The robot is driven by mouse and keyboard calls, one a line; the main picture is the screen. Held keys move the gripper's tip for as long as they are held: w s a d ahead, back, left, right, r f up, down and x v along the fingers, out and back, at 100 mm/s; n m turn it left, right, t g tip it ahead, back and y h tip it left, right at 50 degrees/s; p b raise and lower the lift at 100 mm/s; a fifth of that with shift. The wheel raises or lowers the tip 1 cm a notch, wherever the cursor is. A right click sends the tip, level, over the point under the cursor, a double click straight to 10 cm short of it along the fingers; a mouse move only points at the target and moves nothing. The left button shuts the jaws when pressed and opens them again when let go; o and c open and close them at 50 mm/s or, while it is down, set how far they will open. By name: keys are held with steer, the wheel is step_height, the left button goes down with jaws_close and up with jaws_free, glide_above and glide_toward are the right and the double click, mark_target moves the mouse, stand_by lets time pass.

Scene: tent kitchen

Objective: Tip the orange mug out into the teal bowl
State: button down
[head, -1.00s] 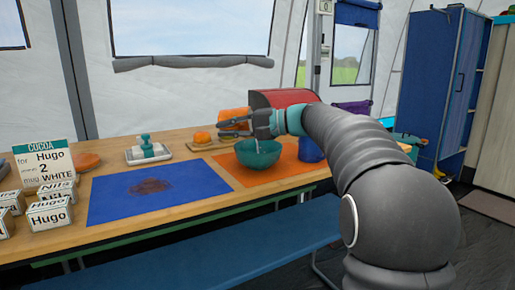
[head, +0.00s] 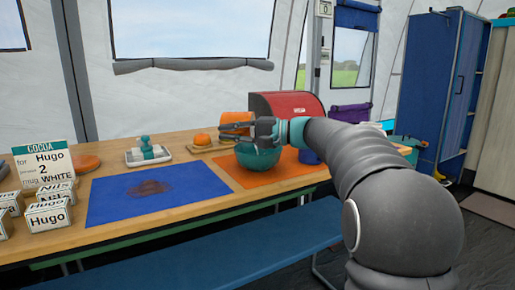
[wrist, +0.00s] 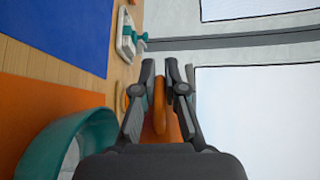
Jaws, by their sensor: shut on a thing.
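The orange mug (head: 236,118) is gripped at the end of my gripper (head: 238,127), just above and to the left of the teal bowl's rim in the head view. In the wrist view a narrow orange part of the mug (wrist: 159,112) sits between the fingers of my gripper (wrist: 168,84). The teal bowl (head: 258,158) stands on the orange mat, partly behind my gripper. In the wrist view the bowl (wrist: 42,150) shows at the lower left, its inside partly hidden. I cannot tell the mug's exact tilt or its contents.
An orange mat (head: 228,171) lies under the bowl; a blue mat (head: 120,202) with a brown stain lies left. An orange fruit (head: 202,139) on a board and a soap tray (head: 147,155) stand behind. A red box (head: 287,103) and blue cup (head: 309,156) are close right.

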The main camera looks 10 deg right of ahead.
mark_target(236, 115)
steer(key=shift+d+r+y, duration=0.15)
steer(key=shift+y, duration=0.25)
steer(key=shift+s+d+r+t+y, duration=0.1)
steer(key=shift+d+t+y, duration=0.05)
steer(key=shift+t+y, duration=0.2)
steer(key=r+y, duration=0.1)
steer(key=r, duration=0.1)
steer(key=d+r+t+y, duration=0.1)
steer(key=shift+s+d+r+y, duration=0.1)
steer(key=shift+s+r+y, duration=0.15)
steer(key=shift+r+y, duration=0.1)
steer(key=f+h, duration=0.1)
steer(key=a+f+h, duration=0.1)
steer(key=f+g+h, duration=0.1)
steer(key=shift+w+a+f, duration=0.15)
steer(key=shift+w+f, duration=0.1)
steer(key=shift+f, duration=0.1)
steer(key=shift+a+f+h, duration=0.1)
steer(key=shift+f+h, duration=0.05)
steer(key=shift+h, duration=0.15)
steer(key=shift+g, duration=0.25)
